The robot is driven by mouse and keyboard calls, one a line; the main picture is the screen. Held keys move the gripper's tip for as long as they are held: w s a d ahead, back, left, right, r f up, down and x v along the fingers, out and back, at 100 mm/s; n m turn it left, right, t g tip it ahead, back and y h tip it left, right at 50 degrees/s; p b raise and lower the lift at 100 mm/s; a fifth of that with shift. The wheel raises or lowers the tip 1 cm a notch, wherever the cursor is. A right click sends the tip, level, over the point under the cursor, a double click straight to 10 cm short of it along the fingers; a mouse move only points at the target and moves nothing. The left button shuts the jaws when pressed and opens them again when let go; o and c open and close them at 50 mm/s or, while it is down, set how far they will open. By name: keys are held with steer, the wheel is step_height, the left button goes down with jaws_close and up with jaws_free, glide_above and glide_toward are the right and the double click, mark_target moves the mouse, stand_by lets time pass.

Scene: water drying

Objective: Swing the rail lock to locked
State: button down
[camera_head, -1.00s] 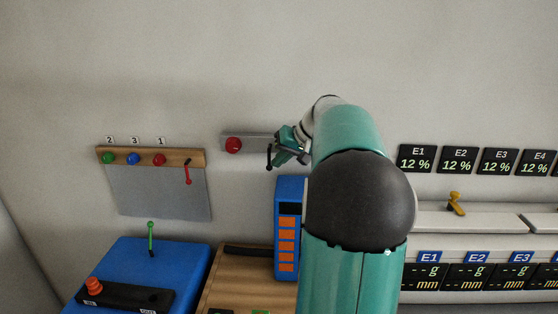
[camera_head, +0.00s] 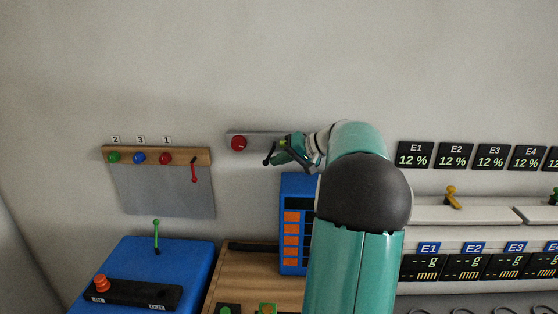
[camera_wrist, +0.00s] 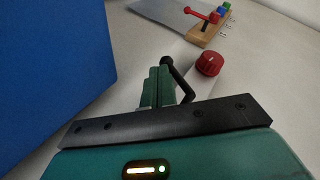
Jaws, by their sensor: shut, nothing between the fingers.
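A grey wall plate (camera_head: 262,135) carries a red round knob (camera_head: 239,143) at its left and a black lever (camera_head: 270,154) near its right end. The lever hangs at a slant, its tip down to the left. My gripper (camera_head: 284,152) is at the lever; its fingers are shut and empty. In the wrist view the shut fingers (camera_wrist: 159,88) are right beside the black lever (camera_wrist: 180,82); I cannot tell if they touch. A separate red lever (camera_head: 194,170) hangs down from a wooden rail (camera_head: 185,155). No label shows which lever is the rail lock.
The wooden rail has green, blue and red knobs under numbers 2, 3, 1. A blue box (camera_head: 298,185) with orange slots stands below my gripper. A blue bench (camera_head: 190,255) with a green lever (camera_head: 156,236) is at lower left. The wall above is clear.

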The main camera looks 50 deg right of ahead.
mark_target(268, 160)
steer(key=w, duration=0.1)
steer(key=w+a+t, duration=0.1)
steer(key=w+a+t+y, duration=0.1)
steer(key=shift+f+m, duration=0.3)
steer(key=shift+s+d+r, duration=0.15)
steer(key=shift+s+r, duration=0.05)
steer(key=shift+s, duration=0.05)
steer(key=shift+w, duration=0.15)
stand_by(0.7)
stand_by(0.9)
